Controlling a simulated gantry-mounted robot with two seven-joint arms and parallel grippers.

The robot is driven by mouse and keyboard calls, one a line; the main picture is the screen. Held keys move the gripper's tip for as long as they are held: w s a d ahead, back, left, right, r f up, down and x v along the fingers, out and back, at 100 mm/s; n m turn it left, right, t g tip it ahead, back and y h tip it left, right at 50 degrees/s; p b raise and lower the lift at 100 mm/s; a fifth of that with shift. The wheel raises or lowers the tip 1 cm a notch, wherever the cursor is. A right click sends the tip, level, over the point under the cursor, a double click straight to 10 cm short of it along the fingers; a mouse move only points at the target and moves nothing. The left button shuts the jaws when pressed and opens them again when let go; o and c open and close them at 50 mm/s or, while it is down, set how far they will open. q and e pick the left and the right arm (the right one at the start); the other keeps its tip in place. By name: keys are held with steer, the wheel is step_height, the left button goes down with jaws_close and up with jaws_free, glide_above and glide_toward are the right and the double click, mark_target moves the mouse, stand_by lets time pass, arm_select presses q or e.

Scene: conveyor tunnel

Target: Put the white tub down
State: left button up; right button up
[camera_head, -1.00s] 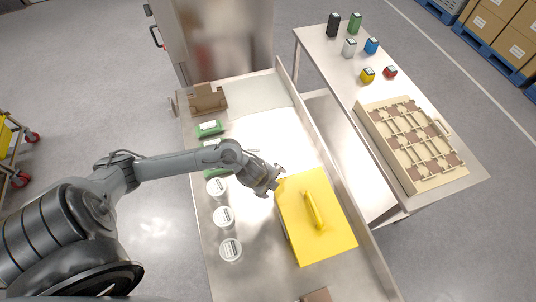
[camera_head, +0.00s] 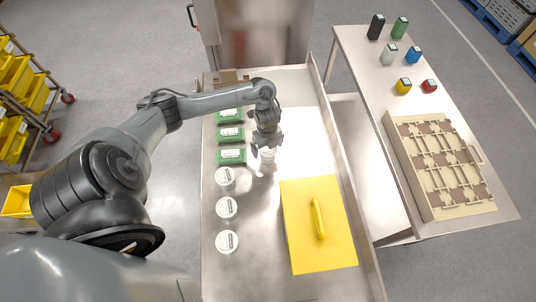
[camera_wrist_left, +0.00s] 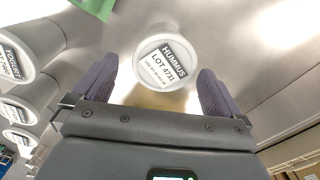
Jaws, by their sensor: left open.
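The white tub (camera_head: 267,155) is on the steel conveyor surface (camera_head: 262,225), below my left gripper in the head view. Its round lid reads "HUMMUS" in the left wrist view (camera_wrist_left: 165,62). My left gripper (camera_head: 267,146) points down over it and is open. In the wrist view its two dark fingers (camera_wrist_left: 155,88) stand apart on either side of the tub, with a gap visible at each side. The gripper partly hides the tub in the head view. My right gripper is not in view.
Several white tubs (camera_head: 225,177) and green packs (camera_head: 231,135) line the conveyor's left side. A side table holds a divided crate (camera_head: 400,150) and small coloured containers. Bare steel lies between the tubs and the yellow box.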

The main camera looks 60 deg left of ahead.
arm_select(q)
steer(key=shift+w+a+f, duration=0.1)
steer(key=shift+a+f, duration=0.05)
steer(key=shift+f, duration=1.2)
steer(key=shift+w+a+f, duration=0.1)
steer(key=shift+f, duration=1.25)
steer(key=c, duration=1.2)
steer(key=shift+r, duration=0.1)
